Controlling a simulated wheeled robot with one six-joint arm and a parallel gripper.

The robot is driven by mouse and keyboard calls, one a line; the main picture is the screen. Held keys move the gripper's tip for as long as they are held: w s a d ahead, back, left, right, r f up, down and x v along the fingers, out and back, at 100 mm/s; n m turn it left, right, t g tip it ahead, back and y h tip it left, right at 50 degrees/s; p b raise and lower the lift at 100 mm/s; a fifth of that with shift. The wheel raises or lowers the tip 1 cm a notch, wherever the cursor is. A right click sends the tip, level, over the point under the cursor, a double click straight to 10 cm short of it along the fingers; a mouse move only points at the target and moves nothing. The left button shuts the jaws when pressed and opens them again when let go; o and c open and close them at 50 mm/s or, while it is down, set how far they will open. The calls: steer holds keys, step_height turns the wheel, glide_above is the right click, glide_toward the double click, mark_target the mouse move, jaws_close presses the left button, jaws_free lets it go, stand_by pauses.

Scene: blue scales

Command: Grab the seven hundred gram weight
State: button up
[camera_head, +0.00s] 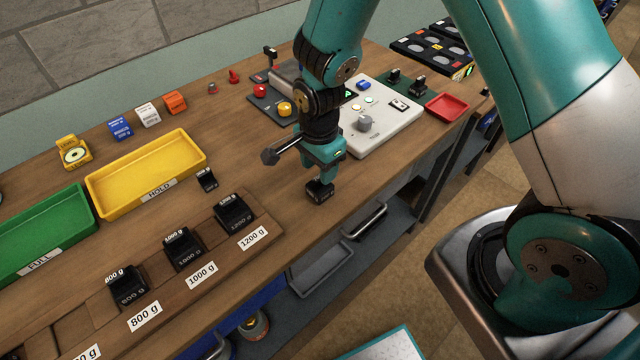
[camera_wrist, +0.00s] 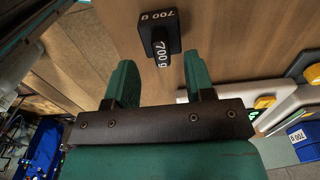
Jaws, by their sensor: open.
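The black 700 g weight (camera_wrist: 160,42) shows in the wrist view, standing on the wooden bench, with white "700 g" labels on it. In the head view the black weight (camera_head: 320,192) stands near the bench's front edge, right below my gripper (camera_head: 325,170). In the wrist view my gripper (camera_wrist: 160,77) is open, with one green finger on each side and nothing between them. The weight lies just beyond the fingertips, lined up with the gap. I cannot tell how much height separates them.
A wooden rack (camera_head: 65,312) at the left front holds black 800 g, 1000 g and 1200 g weights. A small black weight (camera_head: 207,179) stands behind it. Yellow (camera_head: 150,170) and green (camera_head: 42,235) trays lie at left.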

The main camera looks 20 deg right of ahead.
mark_target(320, 186)
steer(key=shift+w+d+f+p, duration=0.1)
steer(key=shift+f+p, duration=0.5)
steer(key=shift+f, duration=1.4)
jaws_close()
